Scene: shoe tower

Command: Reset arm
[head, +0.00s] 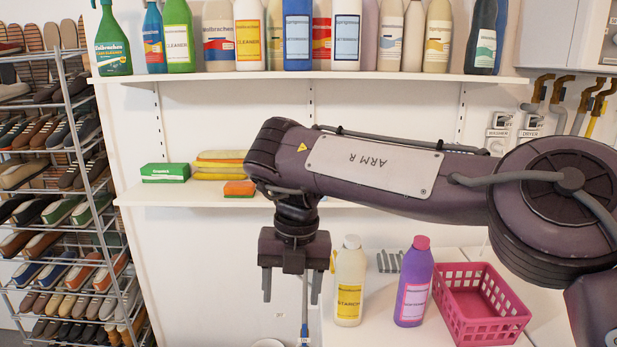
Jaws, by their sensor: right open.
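My right arm comes in from the right side of the head view, stretched across the middle with its forearm roughly level. Its gripper (291,288) hangs down at the arm's left end, with its two fingers apart and nothing between them. It is left of a cream starch bottle (350,283) and in front of the white wall. My left gripper does not show.
A purple bottle (414,285) and a pink basket (481,303) stand on the white counter (374,335). A shoe rack (78,190) fills the left side. The lower shelf (200,193) holds sponges and cloths (221,165). The upper shelf (300,76) holds several bottles.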

